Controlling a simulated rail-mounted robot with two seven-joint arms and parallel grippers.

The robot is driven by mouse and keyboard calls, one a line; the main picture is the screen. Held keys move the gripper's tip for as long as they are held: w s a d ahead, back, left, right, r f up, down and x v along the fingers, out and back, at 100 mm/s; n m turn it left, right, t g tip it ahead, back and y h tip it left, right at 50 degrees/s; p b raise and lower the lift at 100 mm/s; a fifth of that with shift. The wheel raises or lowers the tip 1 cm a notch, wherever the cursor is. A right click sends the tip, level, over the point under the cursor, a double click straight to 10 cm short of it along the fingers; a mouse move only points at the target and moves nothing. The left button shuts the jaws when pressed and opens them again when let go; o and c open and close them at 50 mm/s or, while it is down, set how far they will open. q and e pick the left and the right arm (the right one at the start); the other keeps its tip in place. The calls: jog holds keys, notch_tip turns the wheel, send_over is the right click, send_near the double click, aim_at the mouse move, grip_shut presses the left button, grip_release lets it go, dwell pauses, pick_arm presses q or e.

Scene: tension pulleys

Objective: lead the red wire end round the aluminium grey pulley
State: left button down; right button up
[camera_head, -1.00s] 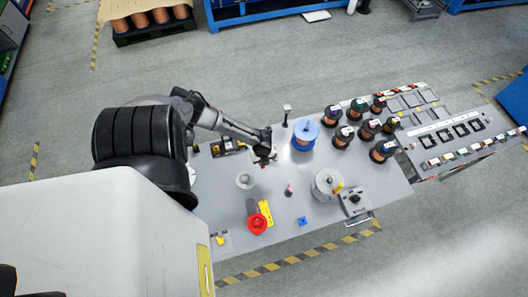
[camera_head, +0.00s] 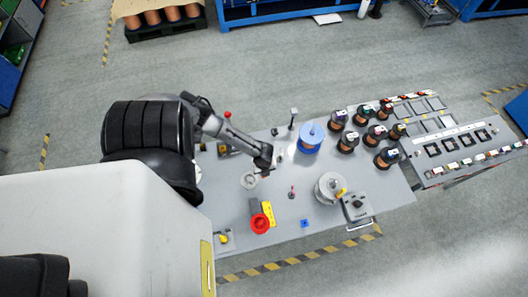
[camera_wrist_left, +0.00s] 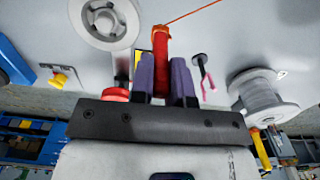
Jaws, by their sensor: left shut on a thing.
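My left gripper (camera_head: 264,173) hangs over the table, just right of and slightly behind the flat aluminium grey pulley (camera_head: 249,181) in the head view. In the left wrist view its purple fingers (camera_wrist_left: 161,78) are shut on the red wire end (camera_wrist_left: 160,50). A thin orange-red wire (camera_wrist_left: 195,13) runs from it out at the upper right. The grey pulley (camera_wrist_left: 103,18) shows there at the upper left, apart from the fingers. No wire is visible on the pulley. The wire end is too small to tell in the head view. My right gripper is not in view.
A small post (camera_head: 291,193) stands right of the pulley. A grey spool (camera_head: 328,187) and a blue spool (camera_head: 311,138) stand further right. A red knob (camera_head: 259,223) is in front of the pulley. Several dark spools crowd the table's right end.

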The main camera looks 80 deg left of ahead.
pick_arm(q)
jog(key=shift+d, duration=0.1)
jog(key=d+p, duration=0.1)
jog(key=d, duration=0.1)
jog(key=shift+s+d, duration=0.1)
jog(key=shift+d, duration=0.25)
jog(key=shift+s, duration=0.1)
dwell(0.3)
